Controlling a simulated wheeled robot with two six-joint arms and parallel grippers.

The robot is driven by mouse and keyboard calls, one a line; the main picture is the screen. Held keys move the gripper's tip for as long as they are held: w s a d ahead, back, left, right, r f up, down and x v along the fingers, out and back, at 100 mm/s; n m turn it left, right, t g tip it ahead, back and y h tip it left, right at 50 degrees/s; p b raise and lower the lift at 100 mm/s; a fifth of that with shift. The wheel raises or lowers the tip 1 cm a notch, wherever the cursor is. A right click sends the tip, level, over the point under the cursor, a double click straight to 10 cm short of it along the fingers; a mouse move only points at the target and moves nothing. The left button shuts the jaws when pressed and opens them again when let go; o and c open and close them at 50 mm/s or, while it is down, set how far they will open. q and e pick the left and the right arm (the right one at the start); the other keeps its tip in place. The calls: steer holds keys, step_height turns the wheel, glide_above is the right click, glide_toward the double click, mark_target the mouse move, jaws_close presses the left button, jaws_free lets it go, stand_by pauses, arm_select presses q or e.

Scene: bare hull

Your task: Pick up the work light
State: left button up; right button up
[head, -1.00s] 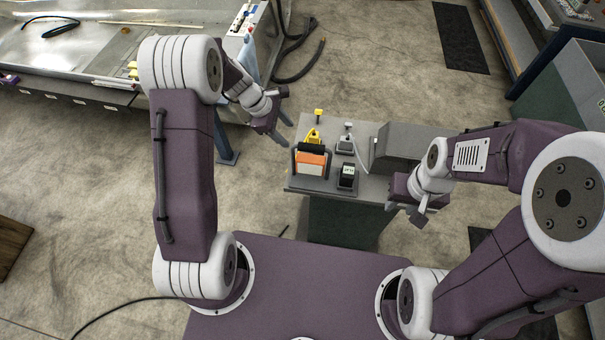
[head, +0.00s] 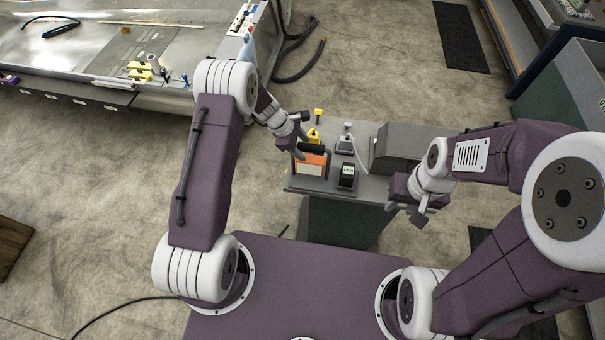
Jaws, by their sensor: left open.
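The work light, which I take to be the orange block with a pale front panel and a dark frame (head: 312,165), stands upright at the left end of a small grey bench. My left gripper (head: 303,131) is open and empty. It is just behind and above the work light's upper left in the picture, and its fingers overlap the dark top bar. I cannot tell whether they touch. My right gripper (head: 405,211) appears open and empty at the bench's right front edge, away from the work light.
The grey bench top (head: 322,186) also carries a yellow device (head: 313,136), a grey device with a cable (head: 346,144), a black box with a lit display (head: 347,177) and a large grey housing (head: 398,147). A long metal table (head: 80,55) stands at upper left.

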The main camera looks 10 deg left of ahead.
arm_select(q)
steer(key=shift+s+a+r, duration=0.1)
jaws_close()
steer(key=shift+w+r, duration=0.1)
steer(key=shift+w, duration=0.1)
stand_by(1.1)
